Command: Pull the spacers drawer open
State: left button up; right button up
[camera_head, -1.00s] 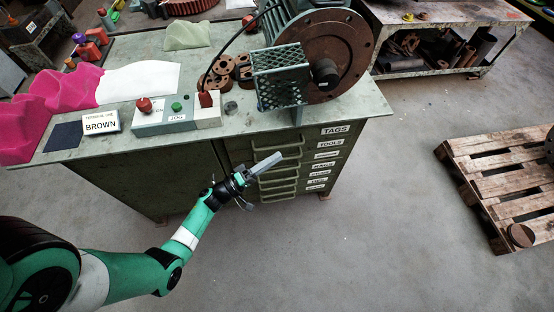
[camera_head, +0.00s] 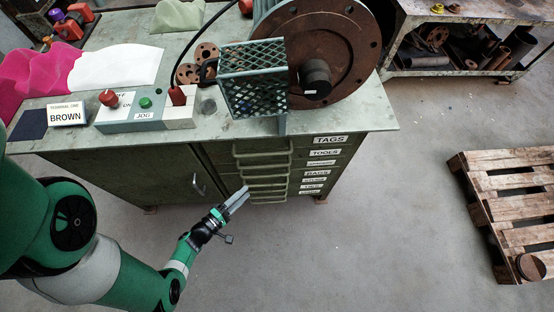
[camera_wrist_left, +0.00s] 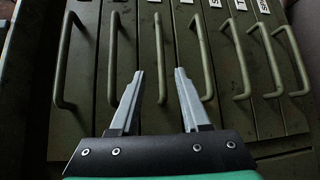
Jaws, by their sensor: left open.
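The green cabinet has a stack of labelled drawers (camera_head: 210,151) with bar handles. The third label from the top (camera_head: 321,163) is too blurred to read surely; it sits below TOOLS and above RAGS. My left gripper (camera_head: 246,191) is open and empty, in front of the lower handles in the head view. In the left wrist view its fingers (camera_wrist_left: 159,74) point at the drawer fronts, with one bar handle (camera_wrist_left: 159,45) lined up between the fingertips. I cannot tell if they touch it. The drawers look shut. My right gripper is not in view.
A workbench top (camera_head: 365,125) overhangs the drawers, with a mesh guard (camera_head: 252,75) and rusty flange (camera_head: 345,40) on it. A door handle (camera_head: 198,184) is left of the drawers. Floor in front is clear; a pallet (camera_head: 510,210) lies right.

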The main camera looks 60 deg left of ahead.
aim_at(263, 176)
pick_arm(q)
jog(key=b+x, duration=0.6)
jog(key=x, duration=0.4)
jog(key=shift+w+f, duration=0.2)
jog(key=shift+w+a, duration=0.2)
jog(key=shift+w, duration=0.1)
jog(key=shift+r, duration=0.1)
grip_shut()
dwell(1.0)
